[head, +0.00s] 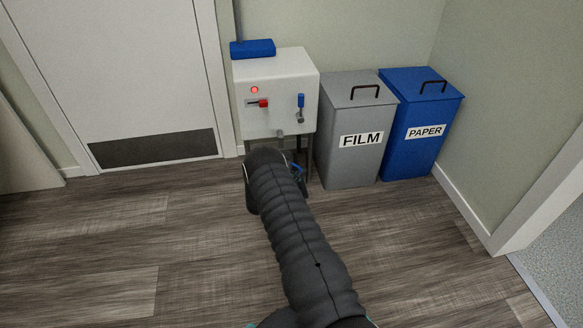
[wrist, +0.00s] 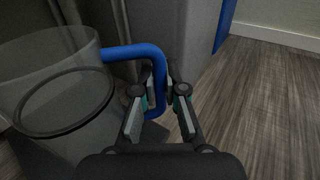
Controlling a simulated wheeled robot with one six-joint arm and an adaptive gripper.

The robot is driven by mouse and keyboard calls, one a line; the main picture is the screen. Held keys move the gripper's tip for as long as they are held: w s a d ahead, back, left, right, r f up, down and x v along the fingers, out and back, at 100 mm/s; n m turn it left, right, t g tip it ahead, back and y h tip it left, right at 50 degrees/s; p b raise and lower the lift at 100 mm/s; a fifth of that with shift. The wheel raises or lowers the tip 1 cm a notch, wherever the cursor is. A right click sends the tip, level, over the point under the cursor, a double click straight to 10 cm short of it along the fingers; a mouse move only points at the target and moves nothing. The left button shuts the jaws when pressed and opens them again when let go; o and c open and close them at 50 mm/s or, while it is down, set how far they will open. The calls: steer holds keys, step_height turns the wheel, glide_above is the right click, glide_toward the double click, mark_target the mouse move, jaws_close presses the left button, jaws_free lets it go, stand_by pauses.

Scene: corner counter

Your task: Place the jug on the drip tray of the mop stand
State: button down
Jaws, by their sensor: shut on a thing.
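The jug (wrist: 45,105) is a clear, smoky vessel with a blue handle (wrist: 130,52) on the left of the wrist view. My gripper (wrist: 160,88) is shut on the upright part of that handle. The jug looks roughly upright. In the head view my arm covers most of the gripper and jug; a small blue piece (head: 299,168) shows beside the arm's end. The white box on legs (head: 276,82), seemingly the mop stand, has a red light, a red lever, a blue lever and a grey spout (head: 281,134). The drip tray is hidden behind my arm.
A grey FILM bin (head: 352,160) and a blue PAPER bin (head: 418,150) stand close right of the white box. A white door (head: 115,70) is at the left. The wooden floor (head: 140,240) is clear in front.

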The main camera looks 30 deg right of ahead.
steer(key=shift+d+f, duration=0.2)
steer(key=shift+f, duration=0.05)
steer(key=shift+w+a+f+b, duration=0.1)
steer(key=shift+a+f+b, duration=0.15)
steer(key=shift+f, duration=0.2)
steer(key=shift+w+a+f+b, duration=0.1)
steer(key=shift+f+b, duration=0.2)
steer(key=shift+f, duration=0.15)
steer(key=shift+f+b, duration=0.95)
steer(key=shift+f, duration=1.3)
steer(key=shift+f+b, duration=0.45)
steer(key=shift+f, duration=0.1)
steer(key=c, duration=1.2)
jaws_free()
steer(key=shift+s, duration=0.1)
steer(key=v, duration=1.2)
